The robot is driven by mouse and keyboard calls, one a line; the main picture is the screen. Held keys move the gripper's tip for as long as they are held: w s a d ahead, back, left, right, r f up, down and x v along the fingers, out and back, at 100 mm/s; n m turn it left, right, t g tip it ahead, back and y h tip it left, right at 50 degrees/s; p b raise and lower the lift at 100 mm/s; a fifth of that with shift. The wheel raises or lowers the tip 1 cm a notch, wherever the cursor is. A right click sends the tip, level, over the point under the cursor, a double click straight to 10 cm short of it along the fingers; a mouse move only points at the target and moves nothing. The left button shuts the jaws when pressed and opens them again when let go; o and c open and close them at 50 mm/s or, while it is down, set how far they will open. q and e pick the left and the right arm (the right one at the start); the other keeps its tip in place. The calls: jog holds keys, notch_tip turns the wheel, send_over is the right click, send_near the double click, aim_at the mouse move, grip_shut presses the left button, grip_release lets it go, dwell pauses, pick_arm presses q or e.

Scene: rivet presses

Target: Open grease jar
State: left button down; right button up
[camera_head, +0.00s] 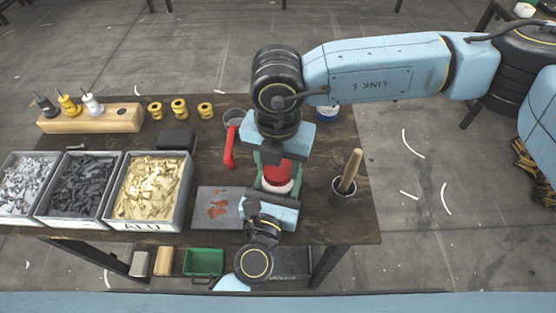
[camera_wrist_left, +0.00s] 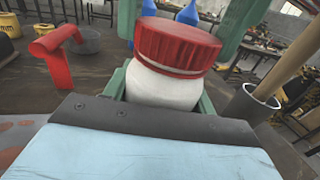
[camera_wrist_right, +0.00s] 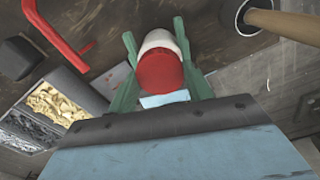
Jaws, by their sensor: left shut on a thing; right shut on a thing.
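The grease jar (camera_head: 277,188) is white with a ribbed red lid (camera_head: 276,172). In the left wrist view the white body (camera_wrist_left: 160,88) sits between green fingers, and the red lid (camera_wrist_left: 178,45) is on top of it, slightly tilted in the picture. My left gripper (camera_head: 275,192) comes from the near side and is shut on the jar body. My right gripper (camera_head: 276,165) comes from the far side and is shut on the lid. In the right wrist view the lid (camera_wrist_right: 160,72) lies between green fingers. The exact finger contact is partly hidden.
A red-handled object (camera_head: 230,148) and a grey bowl (camera_head: 235,118) stand left of the jar. A dark cup (camera_head: 342,196) with a wooden handle stands right. A stained plate (camera_head: 215,207), bins of rivets (camera_head: 143,223) and a wooden block (camera_head: 90,122) are farther left.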

jog(key=n, duration=0.7)
jog(key=shift+n, duration=0.4)
jog(key=n, duration=0.3)
jog(key=shift+n, duration=0.4)
jog(key=n, duration=0.3)
jog(key=shift+n, duration=0.3)
jog(key=n, duration=0.3)
jog(key=shift+n, duration=0.4)
jog(key=n, duration=0.3)
jog(key=shift+n, duration=0.4)
jog(key=n, duration=0.5)
jog(key=shift+r+n, duration=0.1)
jog(key=shift+n, duration=0.2)
jog(key=n, duration=0.3)
jog(key=shift+n, duration=0.3)
jog(key=n, duration=0.5)
jog(key=shift+n, duration=0.3)
jog(key=n, duration=0.5)
jog(key=shift+n, duration=0.3)
jog(key=n, duration=0.5)
